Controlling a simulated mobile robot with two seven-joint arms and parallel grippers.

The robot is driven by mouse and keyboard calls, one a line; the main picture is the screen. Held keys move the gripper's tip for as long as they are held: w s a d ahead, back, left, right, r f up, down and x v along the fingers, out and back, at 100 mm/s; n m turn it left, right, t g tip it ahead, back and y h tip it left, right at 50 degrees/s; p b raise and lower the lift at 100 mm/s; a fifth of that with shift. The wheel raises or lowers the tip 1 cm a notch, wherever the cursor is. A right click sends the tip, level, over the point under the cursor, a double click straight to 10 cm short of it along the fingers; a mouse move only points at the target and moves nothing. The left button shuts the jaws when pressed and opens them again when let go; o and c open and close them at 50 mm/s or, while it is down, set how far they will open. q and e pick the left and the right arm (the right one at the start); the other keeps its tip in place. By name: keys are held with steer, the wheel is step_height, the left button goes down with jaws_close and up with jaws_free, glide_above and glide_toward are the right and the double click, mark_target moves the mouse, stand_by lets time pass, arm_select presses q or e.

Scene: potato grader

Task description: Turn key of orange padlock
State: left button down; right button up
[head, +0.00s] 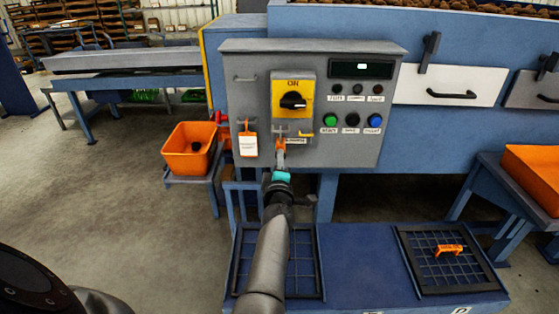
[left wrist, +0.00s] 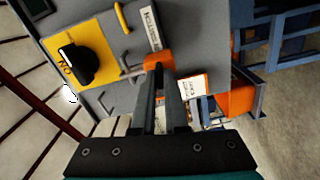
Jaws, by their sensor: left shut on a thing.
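The orange padlock (head: 281,144) is at the lower edge of the grey control panel, below the yellow rotary switch (head: 292,95). In the left wrist view the orange padlock (left wrist: 158,62) sits at the fingertips, near a grey metal loop. My left gripper (head: 280,157) reaches up from below and is shut on this orange piece. The fingers hide part of it, and I cannot make out a separate key. The switch's black knob points sideways, with "ON" written above it. My right gripper is not in view.
A white tag with an orange top (head: 247,143) hangs left of the padlock. Lit push buttons (head: 351,120) are to the right. An orange bin (head: 190,150) stands at left. Below is a blue bench (head: 365,262) with dark grates; an orange piece (head: 449,249) lies on the right one.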

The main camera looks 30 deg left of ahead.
arm_select(q)
steer(key=shift+n, duration=1.1)
steer(key=c, duration=0.9)
jaws_free()
steer(key=shift+c, duration=0.2)
